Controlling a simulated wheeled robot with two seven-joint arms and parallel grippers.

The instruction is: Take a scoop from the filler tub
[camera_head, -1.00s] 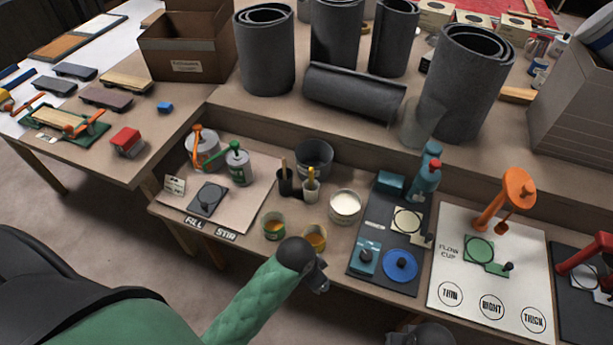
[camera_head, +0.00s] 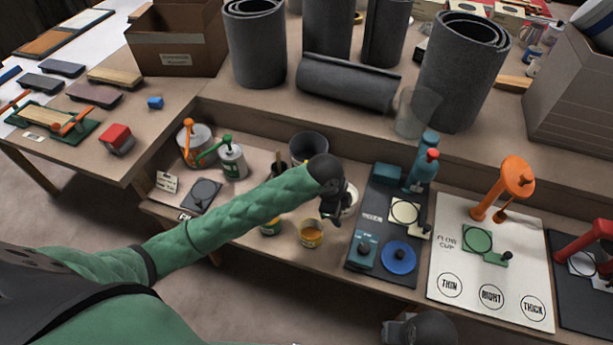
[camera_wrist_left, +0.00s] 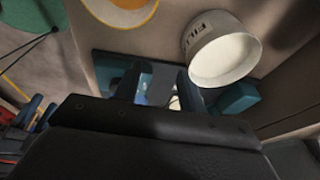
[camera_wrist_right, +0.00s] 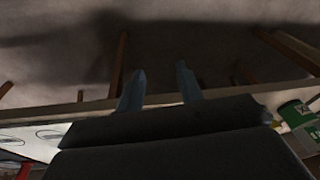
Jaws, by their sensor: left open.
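The filler tub is a short white tub of pale filler. In the head view it (camera_head: 352,197) is mostly hidden behind my left gripper (camera_head: 335,210). In the left wrist view the tub (camera_wrist_left: 222,52) shows its lettered side and pale contents, just right of and beyond my fingers. The left gripper (camera_wrist_left: 160,88) is open, with nothing seen between its fingers. It is over the bench beside the tub; I cannot tell its exact height. My right gripper (camera_wrist_right: 160,88) is open and empty; in the head view its arm end (camera_head: 420,330) is at the bottom edge.
A dark bucket (camera_head: 308,146) stands behind my left arm. A small pot of amber liquid (camera_head: 311,233) is in front of the tub. A dark mat (camera_head: 375,220) with blue tools lies to the right, beside a white flow cup board (camera_head: 450,210). My arm hides most of the stick holders.

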